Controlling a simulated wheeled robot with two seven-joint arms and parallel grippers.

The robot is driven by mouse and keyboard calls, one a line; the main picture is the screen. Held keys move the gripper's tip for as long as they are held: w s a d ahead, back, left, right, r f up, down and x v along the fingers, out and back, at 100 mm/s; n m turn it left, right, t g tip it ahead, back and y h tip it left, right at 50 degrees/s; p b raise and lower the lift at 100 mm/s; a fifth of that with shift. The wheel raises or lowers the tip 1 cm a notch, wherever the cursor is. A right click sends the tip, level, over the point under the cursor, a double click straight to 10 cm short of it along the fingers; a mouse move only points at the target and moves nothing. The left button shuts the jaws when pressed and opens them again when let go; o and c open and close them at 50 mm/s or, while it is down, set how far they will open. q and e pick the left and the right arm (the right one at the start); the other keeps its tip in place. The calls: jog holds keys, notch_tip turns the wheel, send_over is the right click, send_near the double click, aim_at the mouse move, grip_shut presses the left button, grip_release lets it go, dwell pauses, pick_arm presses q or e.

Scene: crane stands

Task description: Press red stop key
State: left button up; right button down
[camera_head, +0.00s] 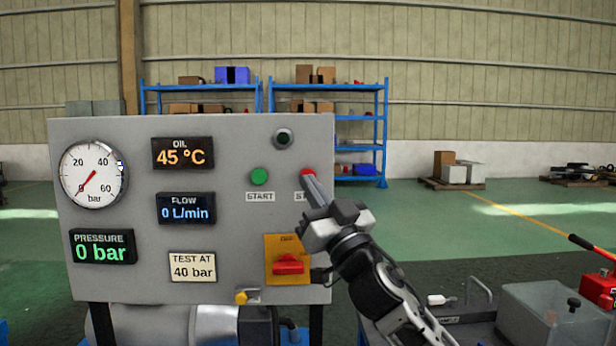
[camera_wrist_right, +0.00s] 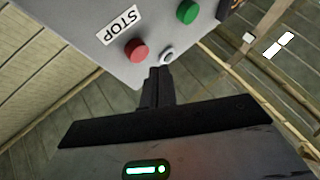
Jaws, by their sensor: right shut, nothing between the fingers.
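The red stop key (camera_head: 307,172) is on the right side of the grey control panel (camera_head: 230,215), above a STOP label that my gripper partly covers. It also shows in the right wrist view (camera_wrist_right: 136,50), beside its readable STOP label (camera_wrist_right: 119,26). My right gripper (camera_head: 309,180) is shut and empty, its fingertips overlapping the key's lower edge in the head view. In the wrist view the fingertips (camera_wrist_right: 160,72) lie to the right of and below the key. I cannot tell whether they touch the panel. My left gripper is not in view.
A green start key (camera_head: 260,176) is left of the red one, and a dark round fitting (camera_head: 284,138) sits above between them. A red rotary switch (camera_head: 288,265) on a yellow plate is below. The displays read 0 bar and 0 L/min. A grey bin (camera_head: 540,310) stands lower right.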

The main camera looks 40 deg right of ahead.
jog(key=s+a, duration=0.2)
jog(key=s, duration=0.1)
jog(key=shift+a, duration=0.25)
dwell(0.7)
jog(key=a+f+n+g+y, duration=0.15)
jog(key=a+f+g, duration=0.3)
jog(key=f, duration=1.05)
jog(key=a+f+g+y, duration=0.2)
jog(key=a+f+g, duration=0.25)
jog(key=f, duration=1.05)
jog(key=s+a+f+n+g+y, duration=0.1)
jog(key=s+a+f+g+y, duration=0.1)
jog(key=s+a+f, duration=0.5)
jog(key=s+a+f+n+g+y, duration=0.1)
jog(key=s+a+f+g, duration=0.2)
jog(key=s+a+f, duration=0.3)
notch_tip(320, 180, down, 5)
jog(key=shift+s+a+r+y, duration=0.15)
jog(key=shift+s+a+y, duration=0.25)
jog(key=shift+a, duration=0.45)
jog(key=shift+n, duration=0.25)
